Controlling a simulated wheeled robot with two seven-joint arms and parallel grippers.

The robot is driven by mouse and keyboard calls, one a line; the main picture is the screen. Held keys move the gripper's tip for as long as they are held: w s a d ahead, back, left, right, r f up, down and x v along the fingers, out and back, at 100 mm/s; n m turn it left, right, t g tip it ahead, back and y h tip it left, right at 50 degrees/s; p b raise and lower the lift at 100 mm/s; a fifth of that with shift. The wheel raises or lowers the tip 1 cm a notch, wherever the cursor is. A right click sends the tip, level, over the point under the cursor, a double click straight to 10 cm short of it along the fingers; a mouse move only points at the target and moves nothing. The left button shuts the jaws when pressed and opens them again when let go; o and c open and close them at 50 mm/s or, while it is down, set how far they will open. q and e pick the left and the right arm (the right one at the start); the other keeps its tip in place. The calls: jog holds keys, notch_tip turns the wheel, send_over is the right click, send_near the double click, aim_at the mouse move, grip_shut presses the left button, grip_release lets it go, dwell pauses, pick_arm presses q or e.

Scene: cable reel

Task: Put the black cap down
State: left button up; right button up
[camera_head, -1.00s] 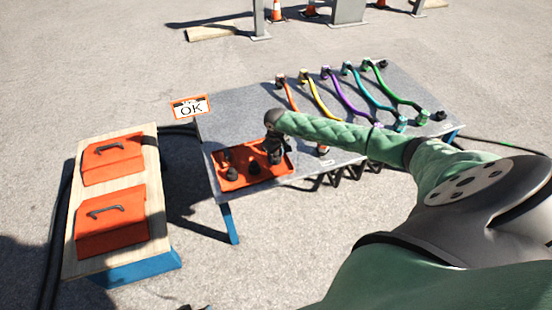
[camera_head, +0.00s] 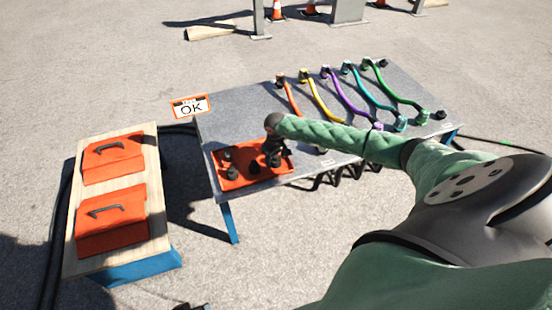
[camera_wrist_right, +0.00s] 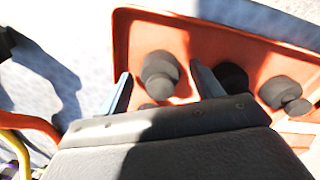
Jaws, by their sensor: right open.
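An orange-red tray (camera_head: 279,174) lies on the near left part of the grey table and holds several black caps. My right gripper (camera_head: 275,152) is over the tray's right part, pointing down. In the right wrist view its fingers (camera_wrist_right: 160,80) are open, one on each side of a black cap (camera_wrist_right: 160,68). That cap appears to stand on the tray floor, with a visible gap to at least the right finger. Other black caps stand to the right, one (camera_wrist_right: 232,77) close to the right finger. Only a small dark piece, perhaps my left gripper (camera_head: 190,306), shows at the bottom edge.
The grey table (camera_head: 232,117) carries several coloured cables (camera_head: 345,92) behind and right of my forearm. An OK sign (camera_head: 190,106) stands at its left corner. A wooden stand (camera_head: 141,244) with two orange lidded boxes is on the left. The table's back left is clear.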

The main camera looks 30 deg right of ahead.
notch_tip(320, 180, up, 12)
jog(key=s+a+f+n+y, duration=0.1)
jog(key=s+a+f, duration=0.4)
jog(key=a, duration=0.4)
jog(key=s+a+f+n+t+y, duration=0.1)
jog(key=s+a+f, duration=0.2)
jog(key=s+a, duration=0.45)
jog(key=s+a+f+n+y, duration=0.1)
jog(key=s+a+f, duration=0.3)
jog(key=a, duration=0.6)
pick_arm(q)
jog(key=shift+w+d+f, duration=0.1)
jog(key=shift+f, duration=0.8)
pick_arm(e)
jog(key=s+a+r+t, duration=0.1)
jog(key=s+a, duration=0.3)
jog(key=s, duration=0.3)
jog(key=s+a+r+m+t, duration=0.1)
jog(key=s+a, duration=0.2)
jog(key=s, duration=0.4)
jog(key=s+a+r+m+t+y, duration=0.1)
jog(key=s+a+r, duration=0.1)
jog(key=s+a, duration=0.2)
jog(key=s, duration=0.2)
jog(key=shift+s+a+t, duration=0.3)
jog(key=shift+s, duration=0.1)
